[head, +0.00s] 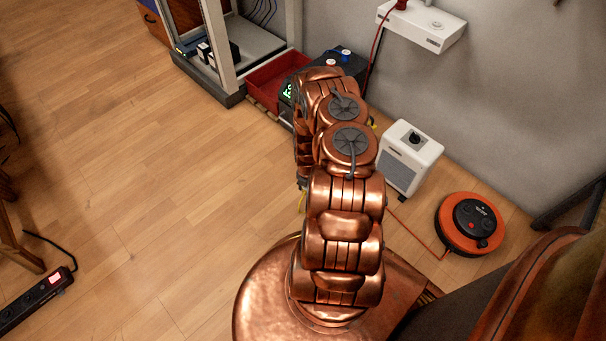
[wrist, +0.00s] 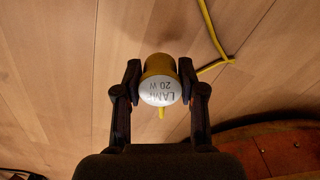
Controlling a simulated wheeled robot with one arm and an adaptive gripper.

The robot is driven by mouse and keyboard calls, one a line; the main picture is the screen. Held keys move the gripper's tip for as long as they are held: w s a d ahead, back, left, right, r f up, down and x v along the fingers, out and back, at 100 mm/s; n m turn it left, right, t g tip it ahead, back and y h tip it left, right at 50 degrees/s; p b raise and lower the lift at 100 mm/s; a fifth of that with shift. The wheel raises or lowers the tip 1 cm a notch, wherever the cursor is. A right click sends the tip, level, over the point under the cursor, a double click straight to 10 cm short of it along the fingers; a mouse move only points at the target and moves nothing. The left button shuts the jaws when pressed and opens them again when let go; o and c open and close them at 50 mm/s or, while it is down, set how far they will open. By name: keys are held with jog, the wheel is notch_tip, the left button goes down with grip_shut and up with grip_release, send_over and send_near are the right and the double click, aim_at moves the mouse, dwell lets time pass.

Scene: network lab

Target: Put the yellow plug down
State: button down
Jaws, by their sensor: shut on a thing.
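The yellow plug (wrist: 160,68) is held between the two fingers of my gripper (wrist: 160,85) in the wrist view. Its pale round end face reads "LAMP 20 W" and faces the camera. A yellow cable (wrist: 207,25) runs from the top of the wrist view and bends near the plug's right side. Wooden floor lies behind the plug; I cannot tell how high the plug is above it. In the head view my arm hides the gripper and the plug.
A white box-shaped unit (head: 408,158) and an orange cable reel (head: 466,224) stand right of my arm. A red tray (head: 274,82) and a rack (head: 226,88) are behind. A power strip (head: 36,298) lies at lower left. The floor (head: 150,180) left of my arm is clear.

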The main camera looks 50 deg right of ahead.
jog(key=w+d+b, duration=0.1)
jog(key=w+d, duration=0.1)
jog(key=w, duration=0.1)
jog(key=w+d+b, duration=0.2)
jog(key=w, duration=0.1)
jog(key=w+d+f+b, duration=0.1)
jog(key=w+d, duration=0.1)
jog(key=w, duration=0.1)
jog(key=shift+d+f+b, duration=0.1)
jog(key=shift+d+b, duration=0.25)
notch_tip(320, 180, down, 4)
jog(key=shift+s+r+b, duration=0.1)
jog(key=shift+r+b, duration=0.1)
jog(key=shift+b, duration=0.85)
jog(key=shift+r, duration=0.1)
jog(key=c, duration=0.7)
grip_release()
